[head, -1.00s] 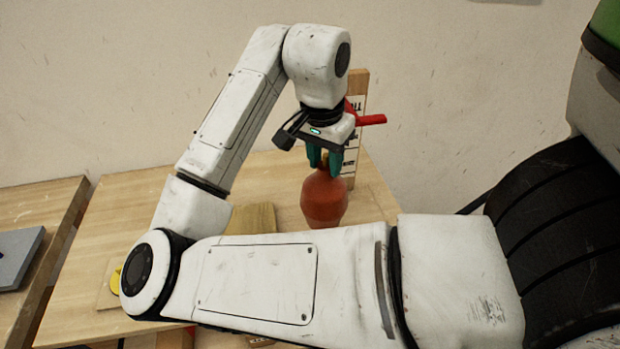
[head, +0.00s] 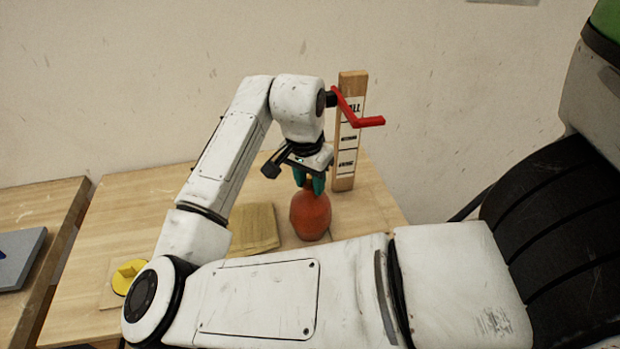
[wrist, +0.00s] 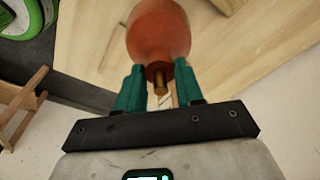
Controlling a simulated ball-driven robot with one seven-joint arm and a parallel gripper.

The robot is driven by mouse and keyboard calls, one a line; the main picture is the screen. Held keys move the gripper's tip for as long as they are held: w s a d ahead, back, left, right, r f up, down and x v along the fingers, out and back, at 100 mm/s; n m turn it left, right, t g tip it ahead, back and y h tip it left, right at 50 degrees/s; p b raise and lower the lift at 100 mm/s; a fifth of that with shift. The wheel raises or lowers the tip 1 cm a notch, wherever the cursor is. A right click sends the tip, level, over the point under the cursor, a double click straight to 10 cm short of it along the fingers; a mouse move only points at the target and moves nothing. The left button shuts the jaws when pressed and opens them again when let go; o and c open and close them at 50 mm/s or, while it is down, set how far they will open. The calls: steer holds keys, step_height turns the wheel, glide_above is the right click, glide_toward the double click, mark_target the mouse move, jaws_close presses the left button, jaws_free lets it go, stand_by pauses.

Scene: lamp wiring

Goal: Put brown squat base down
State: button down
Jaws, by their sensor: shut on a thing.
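The brown squat base (head: 310,217) is a rounded, reddish-brown body with a narrow neck. It is upright over the right part of the wooden table (head: 150,205). My gripper (head: 309,183) is above it, shut on the top of the base. In the wrist view, the base (wrist: 159,35) shows beyond the green fingers of my gripper (wrist: 160,80), with a brass stem between them. I cannot tell whether its underside touches the table.
A flat wooden block (head: 252,228) lies just left of the base. A labelled post (head: 347,150) with a red crank (head: 362,121) stands behind. A yellow round piece (head: 128,277) is at the left. A grey slab (head: 20,262) lies on another table.

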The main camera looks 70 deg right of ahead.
steer(key=c, duration=1.1)
jaws_free()
steer(key=shift+f, duration=0.15)
steer(key=shift+c, duration=0.2)
steer(key=o, duration=0.4)
